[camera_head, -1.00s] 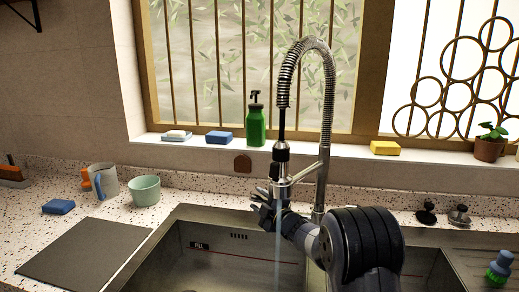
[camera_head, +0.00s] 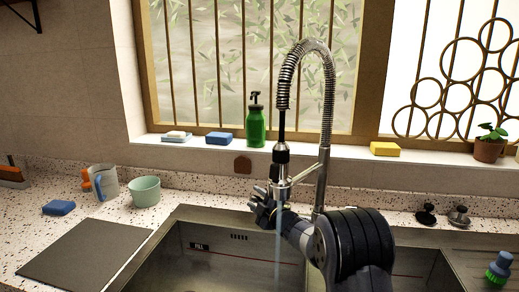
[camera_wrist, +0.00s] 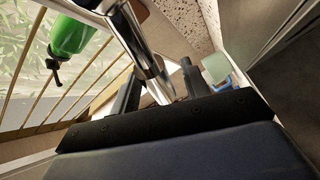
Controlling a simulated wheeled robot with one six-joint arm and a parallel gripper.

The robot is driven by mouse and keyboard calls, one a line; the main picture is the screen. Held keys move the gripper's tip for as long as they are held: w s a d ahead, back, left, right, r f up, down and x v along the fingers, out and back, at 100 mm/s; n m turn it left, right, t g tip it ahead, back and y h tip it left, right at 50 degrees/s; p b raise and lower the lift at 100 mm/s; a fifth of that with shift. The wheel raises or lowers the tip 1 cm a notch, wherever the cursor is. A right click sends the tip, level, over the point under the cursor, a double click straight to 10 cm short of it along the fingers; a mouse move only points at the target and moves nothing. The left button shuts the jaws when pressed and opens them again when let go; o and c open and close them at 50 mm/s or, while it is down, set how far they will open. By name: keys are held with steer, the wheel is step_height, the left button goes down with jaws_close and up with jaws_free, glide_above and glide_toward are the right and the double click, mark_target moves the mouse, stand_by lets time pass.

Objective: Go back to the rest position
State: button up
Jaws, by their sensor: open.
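My gripper (camera_head: 264,207) is above the sink, close beside the tap's spout, with my dark arm reaching in from the lower right. It is open, and I see nothing held in it. In the wrist view its two dark fingers (camera_wrist: 158,88) stand apart, with the shiny metal tap (camera_wrist: 140,45) showing between and beyond them. The tall spring-necked tap (camera_head: 327,110) stands at the back of the sink, and a pale stream of water runs down from it. I cannot tell whether the gripper touches the tap.
The steel sink (camera_head: 190,225) lies below. A grey mat (camera_head: 85,252), a green cup (camera_head: 145,192), a mug (camera_head: 104,182) and a blue sponge (camera_head: 59,208) are on the left counter. A green soap bottle (camera_head: 256,125) and a yellow sponge (camera_head: 385,148) sit on the sill.

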steer(key=shift+b+x, duration=0.35)
steer(key=shift+x, duration=0.7)
steer(key=shift+w+d+m+t+h+b, duration=0.15)
steer(key=shift+w+m+t+h+b, duration=0.2)
steer(key=shift+m+h, duration=0.25)
steer(key=shift+w+d+m+t+h+b, duration=0.15)
steer(key=shift+w+m+t+h+b, duration=0.2)
steer(key=shift+h, duration=0.35)
steer(key=shift+r, duration=0.1)
